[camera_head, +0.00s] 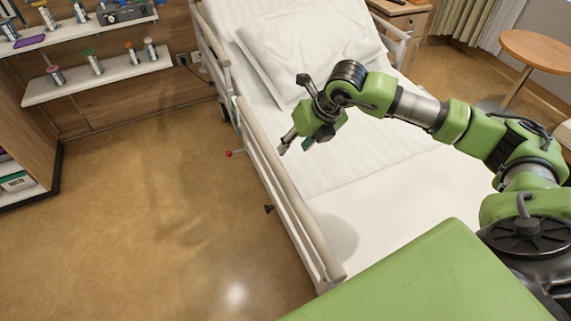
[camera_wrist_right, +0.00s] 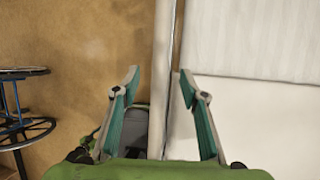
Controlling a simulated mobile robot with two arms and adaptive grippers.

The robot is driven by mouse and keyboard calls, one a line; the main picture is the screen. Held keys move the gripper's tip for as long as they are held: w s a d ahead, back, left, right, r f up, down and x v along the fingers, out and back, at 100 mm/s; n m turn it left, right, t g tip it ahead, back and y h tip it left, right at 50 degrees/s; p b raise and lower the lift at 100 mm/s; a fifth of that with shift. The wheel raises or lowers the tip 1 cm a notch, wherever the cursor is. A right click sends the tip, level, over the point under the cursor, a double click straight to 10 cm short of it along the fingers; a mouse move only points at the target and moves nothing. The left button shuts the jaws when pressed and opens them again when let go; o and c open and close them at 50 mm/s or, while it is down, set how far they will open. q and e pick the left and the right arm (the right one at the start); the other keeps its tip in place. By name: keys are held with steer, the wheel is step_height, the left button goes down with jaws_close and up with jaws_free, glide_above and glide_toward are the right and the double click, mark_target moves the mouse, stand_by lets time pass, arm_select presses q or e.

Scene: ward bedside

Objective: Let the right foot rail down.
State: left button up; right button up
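The foot rail (camera_head: 290,200) on the left side of the bed stands raised, a long pale bar running along the mattress edge. A red knob (camera_head: 229,153) sticks out from its outer side near the head-end part, and a dark knob (camera_head: 268,209) sits lower along it. My right gripper (camera_head: 295,146) hangs over the bed's left edge by this rail. In the right wrist view, the gripper (camera_wrist_right: 160,78) has its fingers wide apart, and the rail (camera_wrist_right: 163,50) runs between them in the picture. I cannot tell whether they touch. My left gripper is not in view.
The bed (camera_head: 390,195) has a white mattress and a pillow (camera_head: 305,45). A separate head rail (camera_head: 212,45) stands further up. Shelves (camera_head: 97,75) with bottles are at the upper left. A round table (camera_head: 540,48) is at the upper right. The floor left of the bed is clear.

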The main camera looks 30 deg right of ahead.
mark_target(280, 166)
steer(key=p+x, duration=0.1)
steer(key=x, duration=1.2)
steer(key=shift+p, duration=0.4)
steer(key=shift+w+f, duration=0.1)
steer(key=shift+f, duration=0.25)
steer(key=shift+w+f, duration=0.1)
steer(key=shift+f, duration=0.2)
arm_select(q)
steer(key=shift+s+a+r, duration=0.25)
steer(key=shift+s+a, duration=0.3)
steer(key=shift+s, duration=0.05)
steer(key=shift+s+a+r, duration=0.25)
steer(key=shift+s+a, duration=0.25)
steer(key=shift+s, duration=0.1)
arm_select(e)
steer(key=shift+a, duration=0.1)
jaws_close()
